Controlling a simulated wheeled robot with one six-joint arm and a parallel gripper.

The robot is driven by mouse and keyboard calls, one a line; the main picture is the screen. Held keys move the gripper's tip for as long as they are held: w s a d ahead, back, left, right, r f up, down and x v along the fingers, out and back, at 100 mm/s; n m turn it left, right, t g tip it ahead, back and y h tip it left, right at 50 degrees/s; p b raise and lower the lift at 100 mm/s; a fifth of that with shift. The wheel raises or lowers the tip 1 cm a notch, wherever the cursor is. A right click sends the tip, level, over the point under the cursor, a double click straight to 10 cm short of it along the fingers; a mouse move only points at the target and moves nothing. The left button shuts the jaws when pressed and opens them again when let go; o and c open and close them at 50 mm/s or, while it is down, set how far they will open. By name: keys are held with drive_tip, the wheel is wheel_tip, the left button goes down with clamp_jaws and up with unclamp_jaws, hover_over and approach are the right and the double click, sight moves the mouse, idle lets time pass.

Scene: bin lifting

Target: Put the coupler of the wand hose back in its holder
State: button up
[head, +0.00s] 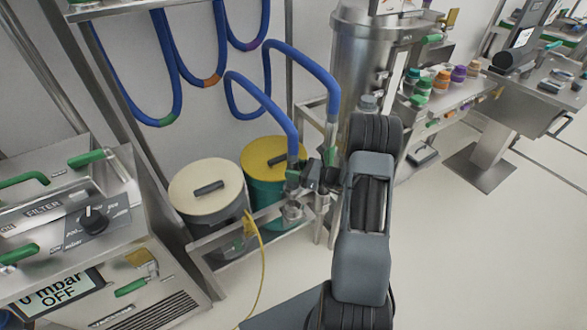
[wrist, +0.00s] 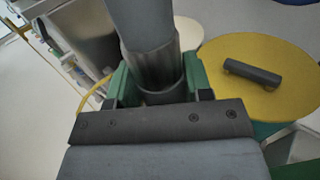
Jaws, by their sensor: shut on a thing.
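In the head view a blue hose (head: 262,97) arches down to a coupler (head: 293,172) near the middle. My gripper (head: 300,180) reaches it from the right and is shut on it. In the wrist view the coupler is a grey sleeve with a metal collar (wrist: 160,72). The green pads of my gripper (wrist: 157,85) press it from both sides, and it looks roughly upright. A metal piece (head: 292,212) shows just below my gripper by the frame rail. I cannot tell whether it is the holder or the coupler's lower end.
A yellow-lidded bin (head: 268,158) and a cream-lidded bin (head: 205,188) stand behind a metal frame (head: 268,215). A second blue hose (head: 318,75) comes down close to my wrist. A filter unit (head: 80,240) stands left.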

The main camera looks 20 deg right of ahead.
sight(294, 189)
drive_tip(key=shift+f+b, duration=0.65)
drive_tip(key=shift+f, duration=0.65)
drive_tip(key=shift+f+b, duration=1.25)
drive_tip(key=shift+f, duration=0.35)
drive_tip(key=shift+f+b, duration=0.9)
drive_tip(key=shift+f, duration=0.05)
drive_tip(key=shift+f+b, duration=0.9)
drive_tip(key=shift+f, duration=0.25)
idle(0.4)
drive_tip(key=o, duration=1.2)
drive_tip(key=shift+c, duration=0.2)
drive_tip(key=shift+s, duration=0.1)
